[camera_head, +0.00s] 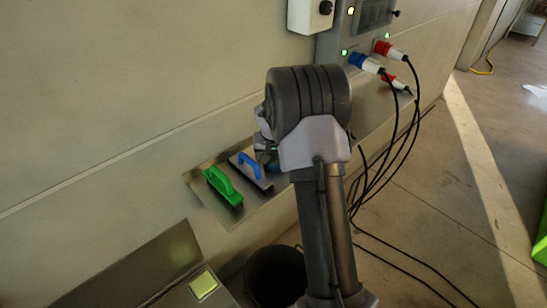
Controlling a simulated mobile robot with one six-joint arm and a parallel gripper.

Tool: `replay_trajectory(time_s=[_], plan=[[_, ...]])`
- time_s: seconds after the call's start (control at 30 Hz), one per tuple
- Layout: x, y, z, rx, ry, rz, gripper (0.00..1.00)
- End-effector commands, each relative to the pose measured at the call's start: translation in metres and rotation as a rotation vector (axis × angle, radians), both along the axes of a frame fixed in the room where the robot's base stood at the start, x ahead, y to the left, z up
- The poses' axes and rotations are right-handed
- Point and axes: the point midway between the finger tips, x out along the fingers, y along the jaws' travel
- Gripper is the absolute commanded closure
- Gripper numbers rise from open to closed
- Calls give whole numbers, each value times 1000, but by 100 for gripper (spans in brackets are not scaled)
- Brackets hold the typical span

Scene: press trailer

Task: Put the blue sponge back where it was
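The blue sponge, a dark block with a blue handle (249,161), rests on a metal shelf (212,204) along the wall. A similar block with a green handle (222,184) lies to its left on the same shelf. My arm covers the shelf to the right of the blue sponge. My gripper is mostly hidden behind my arm; only a grey part with a small teal light shows just right of the blue handle. I cannot see its fingers, nor whether they touch the sponge.
Blue and red plugs (364,62) with black cables (388,150) hang from a wall panel to the right. A dark bin (276,278) stands below the shelf. A grey surface with a yellow-green square (203,285) is at lower left. Floor at right is mostly open.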

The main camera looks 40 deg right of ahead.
Motion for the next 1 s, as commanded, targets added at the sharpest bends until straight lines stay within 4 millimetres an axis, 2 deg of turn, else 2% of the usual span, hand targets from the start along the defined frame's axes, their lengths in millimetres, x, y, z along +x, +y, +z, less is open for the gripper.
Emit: replay_trajectory(time_s=[0.27,0.6,0.8,0.87,0.97,1.0], plan=[[-1,1,6,-1,-1,0,23],[-27,20,90,-1,-2,-2,23],[-36,29,115,0,-3,1,23],[-41,41,130,4,-12,11,23],[-67,92,180,30,-48,48,23],[-87,121,204,50,-67,71,23]])
